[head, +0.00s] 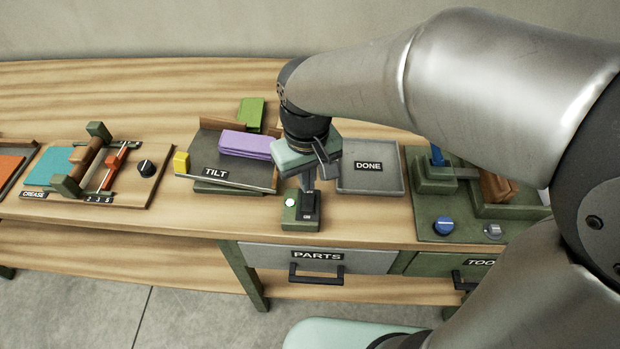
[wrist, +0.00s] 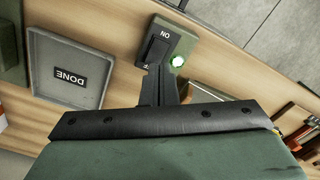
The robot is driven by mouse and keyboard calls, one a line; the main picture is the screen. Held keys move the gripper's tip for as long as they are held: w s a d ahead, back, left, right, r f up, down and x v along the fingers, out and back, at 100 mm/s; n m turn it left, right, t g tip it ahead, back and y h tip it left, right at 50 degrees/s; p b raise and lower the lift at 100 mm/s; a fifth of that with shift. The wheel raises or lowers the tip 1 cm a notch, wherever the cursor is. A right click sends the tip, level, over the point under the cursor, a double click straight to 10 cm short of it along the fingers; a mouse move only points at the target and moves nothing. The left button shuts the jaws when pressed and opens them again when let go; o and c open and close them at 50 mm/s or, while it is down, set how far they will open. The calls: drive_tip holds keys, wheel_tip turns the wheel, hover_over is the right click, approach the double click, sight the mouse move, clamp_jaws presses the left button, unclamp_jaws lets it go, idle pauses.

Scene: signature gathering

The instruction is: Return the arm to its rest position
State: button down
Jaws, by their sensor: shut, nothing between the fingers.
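My gripper (head: 309,190) is at the end of my arm, pointing down over the workbench in the head view. Its fingers are shut with nothing between them. The fingertips are just above or at the black rocker switch on a small green switch box (head: 290,222). I cannot tell whether they touch it. A round light on the box glows green-white. In the wrist view the shut fingers (wrist: 158,75) reach toward the same switch box (wrist: 185,45), which is marked ON, with its lamp lit.
The TILT tray (head: 222,178) holds purple sheets (head: 245,144); a green block (head: 251,112) is behind. An empty DONE tray (head: 370,181) is right of my gripper. The CREASE station (head: 98,175) is left, a knobbed green panel (head: 465,226) right. The PARTS drawer (head: 345,262) is shut below.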

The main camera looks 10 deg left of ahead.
idle(0.4)
drive_tip(key=s+d+m, duration=0.3)
drive_tip(key=s+d, duration=0.1)
drive_tip(key=d, duration=0.6)
drive_tip(key=s+d+f+m, duration=0.1)
drive_tip(key=s+d+m, duration=0.2)
drive_tip(key=d, duration=0.7)
drive_tip(key=shift+s+d+m+t, duration=0.3)
drive_tip(key=shift+s+m, duration=0.1)
drive_tip(key=shift+s, duration=0.1)
